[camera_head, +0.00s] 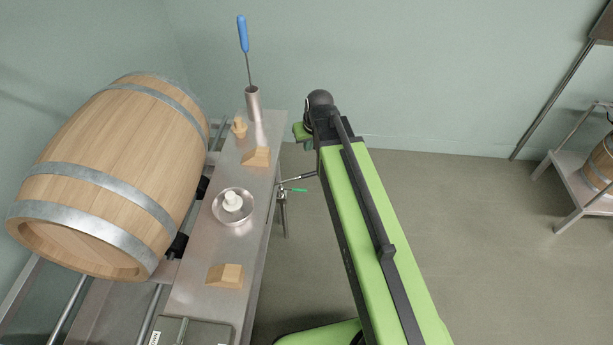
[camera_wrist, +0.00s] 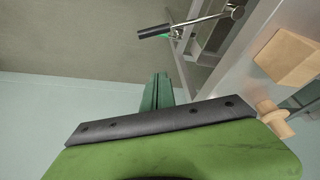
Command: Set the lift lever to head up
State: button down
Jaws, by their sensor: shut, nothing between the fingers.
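The lift lever (camera_head: 297,179) is a thin metal rod with a black grip beside the front edge of the steel bench, with a small green piece (camera_head: 297,190) just below it. In the wrist view the lever (camera_wrist: 190,24) runs from a round pivot at the upper right to its black grip at the left. My gripper (camera_wrist: 162,82) is shut and empty, its green fingers pointing toward the lever but apart from it. In the head view my gripper (camera_head: 302,132) is partly hidden by my arm, beyond the lever. Any position marking on the lever is too small to read.
A large wooden barrel (camera_head: 110,170) lies on a rack at the left. The steel bench (camera_head: 200,265) holds wooden wedges (camera_head: 226,275), a dish (camera_head: 218,217) with a white piece, and a metal holder (camera_head: 254,103) with a blue-handled tool.

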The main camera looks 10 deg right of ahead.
jog(key=shift+r, duration=0.1)
notch_tip(320, 180, down, 10)
jog(key=b, duration=1)
jog(key=shift+s, duration=0.3)
